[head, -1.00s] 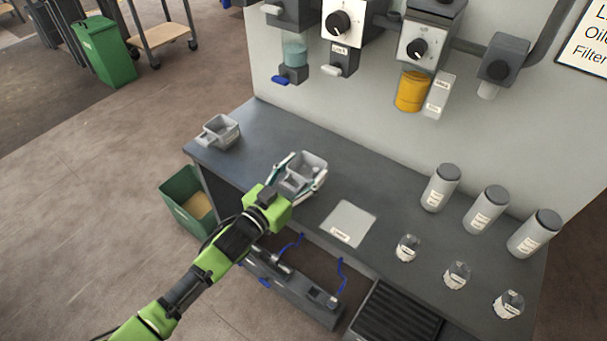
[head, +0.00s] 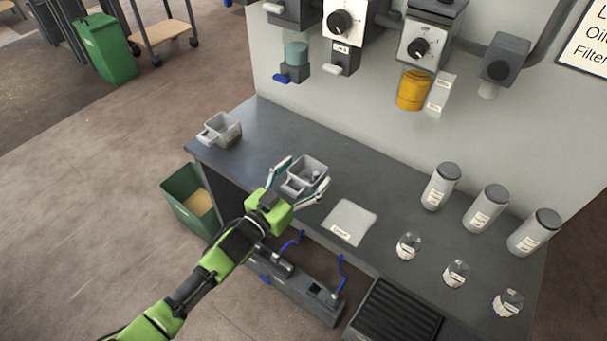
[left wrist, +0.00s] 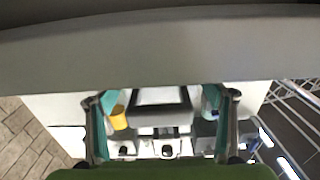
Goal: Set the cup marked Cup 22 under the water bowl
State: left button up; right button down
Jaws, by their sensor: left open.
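A grey square cup (head: 311,165) is at the counter's front edge in the head view. I cannot read a label on it. My left gripper (head: 305,171) is open, with one finger on each side of this cup. In the left wrist view a dark-rimmed box shape, apparently the same cup (left wrist: 160,112), shows between the two teal-padded fingers (left wrist: 160,98). A second grey cup with a handle (head: 222,130) stands at the counter's left end. A dispenser with a blue-tinted clear bowl (head: 296,54) and a blue lever hangs on the wall above. My right gripper is out of view.
The dark counter (head: 270,125) is clear between the cups and the wall. A pale labelled plate (head: 349,220) lies right of the gripper. Several grey canisters (head: 440,187) and small jars (head: 408,246) stand further right. A yellow container (head: 412,90) hangs above.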

pick_arm(q)
jog(key=shift+s+a+f, duration=0.1)
jog(key=shift+s+a, duration=0.05)
jog(key=b+v, duration=0.2)
jog(key=v, duration=1.1)
jog(key=shift+a, duration=0.25)
